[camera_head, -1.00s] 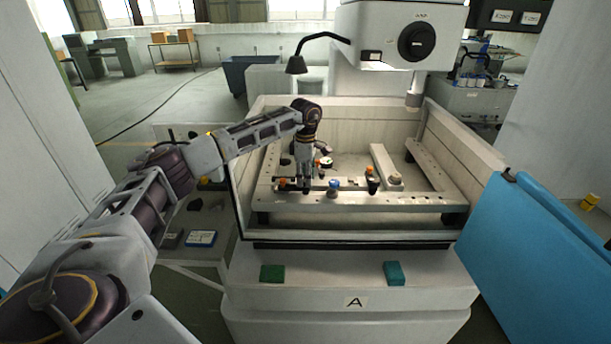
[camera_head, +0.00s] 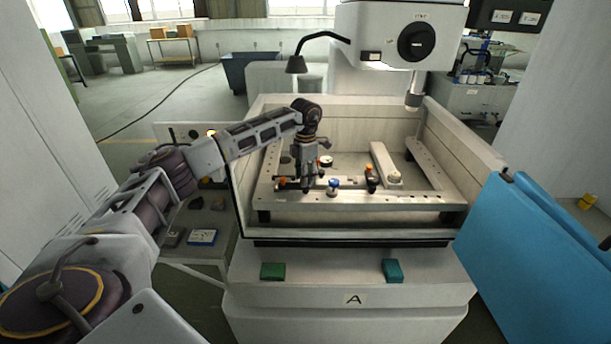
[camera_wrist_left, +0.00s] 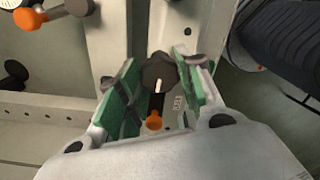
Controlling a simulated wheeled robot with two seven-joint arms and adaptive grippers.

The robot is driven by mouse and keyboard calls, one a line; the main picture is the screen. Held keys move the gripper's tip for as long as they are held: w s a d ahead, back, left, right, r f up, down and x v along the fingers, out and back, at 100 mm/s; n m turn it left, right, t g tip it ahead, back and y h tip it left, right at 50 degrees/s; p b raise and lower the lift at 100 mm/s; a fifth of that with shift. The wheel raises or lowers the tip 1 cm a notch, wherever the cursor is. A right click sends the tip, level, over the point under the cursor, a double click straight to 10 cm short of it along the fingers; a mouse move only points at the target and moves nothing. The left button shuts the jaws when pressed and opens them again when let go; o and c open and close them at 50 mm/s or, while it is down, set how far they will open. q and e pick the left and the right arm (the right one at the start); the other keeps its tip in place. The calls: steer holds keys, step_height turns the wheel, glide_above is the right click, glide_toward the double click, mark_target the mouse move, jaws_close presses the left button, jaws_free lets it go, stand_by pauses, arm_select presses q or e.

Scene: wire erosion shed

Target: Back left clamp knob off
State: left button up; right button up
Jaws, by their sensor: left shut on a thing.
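My left gripper (camera_head: 306,188) reaches down over the left part of the metal work frame (camera_head: 415,200) inside the machine's tank. In the left wrist view its green-padded fingers (camera_wrist_left: 160,85) are on both sides of a dark lobed clamp knob (camera_wrist_left: 158,70) with a pale mark on top, and are shut on it. An orange-tipped part (camera_wrist_left: 154,122) shows between the fingers, nearer the wrist. In the head view the fingers hide most of this clamp. I cannot tell whether the knob is still on its stud. My right gripper is not in view.
Another clamp with an orange end (camera_wrist_left: 30,18) is at the wrist view's upper left. Near the gripper in the head view are a blue-topped part (camera_head: 333,184) and an orange-topped dark part (camera_head: 370,172). The tank's walls (camera_head: 465,140) enclose the frame. A lamp (camera_head: 297,64) hangs behind.

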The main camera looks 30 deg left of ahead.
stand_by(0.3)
arm_select(q)
steer(key=o, duration=1)
steer(key=shift+o, duration=0.2)
step_height(320, 180, up, 12)
stand_by(0.6)
